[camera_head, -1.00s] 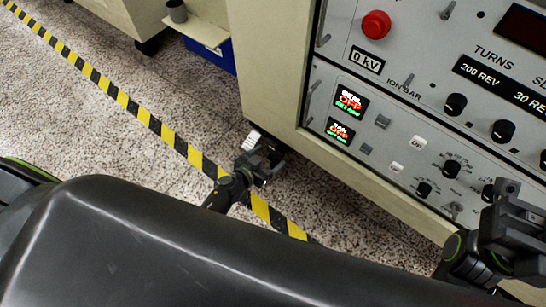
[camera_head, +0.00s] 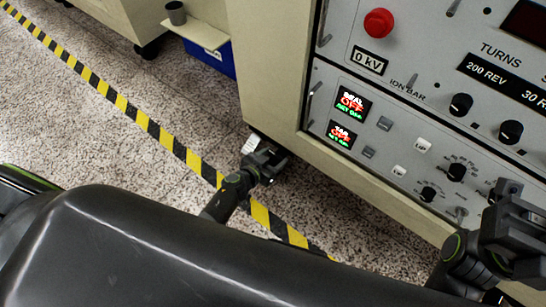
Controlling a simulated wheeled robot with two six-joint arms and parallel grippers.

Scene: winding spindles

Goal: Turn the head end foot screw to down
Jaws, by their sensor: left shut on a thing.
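My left gripper (camera_head: 268,160) is low by the floor at the bottom left corner of the beige machine cabinet (camera_head: 268,75). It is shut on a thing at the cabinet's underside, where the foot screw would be. The gripper itself hides most of that thing, so its turn cannot be read. A small pale ribbed piece (camera_head: 251,144) shows just beside the gripper. My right gripper (camera_head: 515,225) is at the right edge, in front of the lower control panel. Its fingers cannot be made out clearly.
The control panel (camera_head: 400,145) has knobs, small displays and a red button (camera_head: 379,23). A yellow and black floor tape (camera_head: 130,110) runs diagonally under my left arm. A blue bin (camera_head: 212,57) and a second cabinet (camera_head: 125,15) stand behind. The speckled floor at left is clear.

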